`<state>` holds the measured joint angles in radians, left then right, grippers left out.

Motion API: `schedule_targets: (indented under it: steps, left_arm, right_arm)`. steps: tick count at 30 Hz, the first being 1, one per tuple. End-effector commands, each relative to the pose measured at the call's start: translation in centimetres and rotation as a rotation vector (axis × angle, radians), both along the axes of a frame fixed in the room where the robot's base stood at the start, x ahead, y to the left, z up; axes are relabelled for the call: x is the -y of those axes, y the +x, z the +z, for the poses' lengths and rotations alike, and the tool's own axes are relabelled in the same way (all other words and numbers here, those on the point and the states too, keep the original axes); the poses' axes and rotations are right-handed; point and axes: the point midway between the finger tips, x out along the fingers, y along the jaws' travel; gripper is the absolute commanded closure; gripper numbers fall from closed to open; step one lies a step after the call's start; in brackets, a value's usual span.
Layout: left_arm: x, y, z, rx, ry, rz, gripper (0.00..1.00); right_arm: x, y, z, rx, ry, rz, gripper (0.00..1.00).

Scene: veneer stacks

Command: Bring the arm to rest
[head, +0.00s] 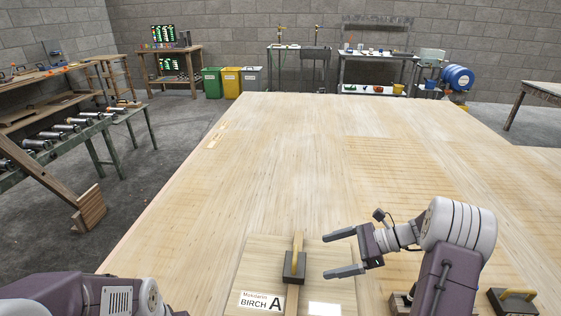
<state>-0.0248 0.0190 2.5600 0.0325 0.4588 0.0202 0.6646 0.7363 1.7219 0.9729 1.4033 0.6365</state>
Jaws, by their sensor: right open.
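My right gripper (343,254) comes in from the right with its fingers apart, pointing left. It is empty and is above the wooden surface, just right of a dark block with a yellow handle (294,264). That block rests on a veneer board (261,260) carrying a white label (262,301) that reads BIRCH A. My left arm (80,296) shows at the bottom left, but its fingers are not clearly visible.
A second dark block with a yellow handle (513,300) lies at the bottom right. The large wooden table (290,140) is mostly clear beyond. A roller bench (62,140) stands at left, and bins (231,82) and workbenches stand at the back.

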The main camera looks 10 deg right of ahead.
Motion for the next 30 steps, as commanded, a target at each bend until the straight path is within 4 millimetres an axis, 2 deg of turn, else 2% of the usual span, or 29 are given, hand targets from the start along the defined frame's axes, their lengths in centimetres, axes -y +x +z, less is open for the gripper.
schedule_targets:
  steps: [2,3,5,6,7,9,10,12,16,19,20,21,22,24,26,30]
  left_arm:
    - [0.0,0.0,0.0,0.000,0.000,0.000,0.63]
    - [0.0,0.0,0.0,0.000,0.000,0.000,0.63]
    - [0.0,0.0,0.0,0.000,0.000,0.000,0.63]
    - [0.0,0.0,0.0,0.000,0.000,0.000,0.63]
    - [0.0,0.0,0.0,0.000,0.000,0.000,0.63]
    - [0.0,0.0,0.0,0.000,0.000,0.000,0.63]
    - [0.0,0.0,0.0,0.000,0.000,0.000,0.63]
    - [0.0,0.0,0.0,0.000,0.000,0.000,0.63]
    - [0.0,0.0,0.0,0.000,0.000,0.000,0.63]
    - [0.0,0.0,0.0,0.000,0.000,0.000,0.63]
    - [0.0,0.0,0.0,0.000,0.000,0.000,0.63]
    - [0.0,0.0,0.0,0.000,0.000,0.000,0.63]
    - [0.0,0.0,1.0,-0.001,0.000,0.000,0.63]
    - [0.0,0.0,4.6,0.000,0.000,0.000,0.63]
    - [0.0,0.0,6.6,0.001,0.000,0.000,0.63]
    - [0.0,0.0,11.7,0.000,0.000,0.000,0.63]
  right_arm:
    - [-2.4,0.5,1.3,0.032,-0.022,0.070,0.00]
    - [-4.4,0.6,2.6,0.059,-0.040,0.121,0.00]
    - [-8.1,-0.8,4.2,0.079,-0.067,0.227,0.00]
    - [-10.5,-2.7,4.6,0.081,-0.109,0.317,0.00]
    - [-11.9,-4.3,4.5,0.086,-0.159,0.386,0.00]
    - [-13.9,-8.4,3.3,0.126,-0.303,0.561,0.00]
    - [-14.1,-10.1,2.6,0.155,-0.372,0.640,0.00]
    - [-13.5,-13.5,0.7,0.246,-0.536,0.830,0.00]
    - [-9.9,-17.0,-2.5,0.465,-0.810,1.182,0.00]
    - [-6.5,-17.5,-4.6,0.627,-0.964,1.423,0.00]
    - [-5.7,-17.2,-5.1,0.680,-0.998,1.496,0.00]
    - [-5.1,-15.5,-5.1,0.779,-1.061,1.572,0.00]
    - [-5.2,-14.8,-3.9,0.823,-1.074,1.600,0.00]
    - [-5.2,-15.0,-0.4,0.809,-1.067,1.590,0.00]
    - [-5.2,-15.0,1.5,0.808,-1.067,1.588,0.00]
    - [-5.2,-15.0,6.6,0.806,-1.066,1.586,0.00]
